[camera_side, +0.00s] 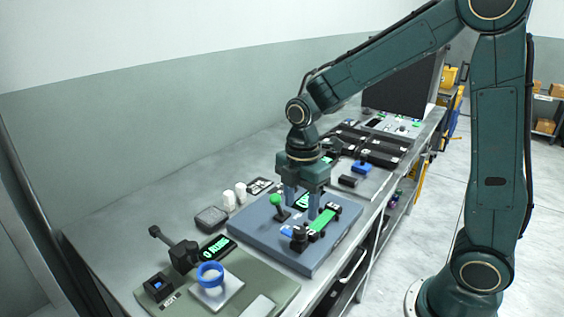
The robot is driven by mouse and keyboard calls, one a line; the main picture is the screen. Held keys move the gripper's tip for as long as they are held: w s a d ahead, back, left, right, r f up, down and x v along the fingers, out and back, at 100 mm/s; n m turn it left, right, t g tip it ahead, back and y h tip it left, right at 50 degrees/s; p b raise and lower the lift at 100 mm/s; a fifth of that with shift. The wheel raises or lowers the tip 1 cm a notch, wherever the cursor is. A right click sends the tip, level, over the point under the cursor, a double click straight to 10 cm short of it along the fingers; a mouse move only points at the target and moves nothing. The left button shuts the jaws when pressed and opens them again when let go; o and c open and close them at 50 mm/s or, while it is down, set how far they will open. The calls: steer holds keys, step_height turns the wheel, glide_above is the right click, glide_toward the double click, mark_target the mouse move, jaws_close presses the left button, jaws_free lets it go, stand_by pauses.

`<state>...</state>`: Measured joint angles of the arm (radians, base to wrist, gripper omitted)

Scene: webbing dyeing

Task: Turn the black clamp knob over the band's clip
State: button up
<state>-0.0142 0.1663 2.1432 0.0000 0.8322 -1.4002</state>
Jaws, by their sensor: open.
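My gripper (301,211) points down over the blue-grey base plate (262,238), with its two fingers spread apart and nothing seen between them. A green band (322,221) lies on the plate, close to the right finger and toward the plate's front edge. A small black part (299,238), which looks like the clamp knob, stands at the band's near left end, below and apart from the fingers. A small blue part sits beside it (287,231). The clip itself is too small to tell.
A green-topped lever (275,200) stands just left of my gripper. A blue ring (210,274) and a black lever device (180,253) stand on a green-grey plate at the front left. Black rails (368,145) lie behind. The back-left bench (140,205) is clear.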

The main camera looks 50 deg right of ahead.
mark_target(300, 230)
steer(key=shift+f, duration=3.45)
steer(key=c, duration=1)
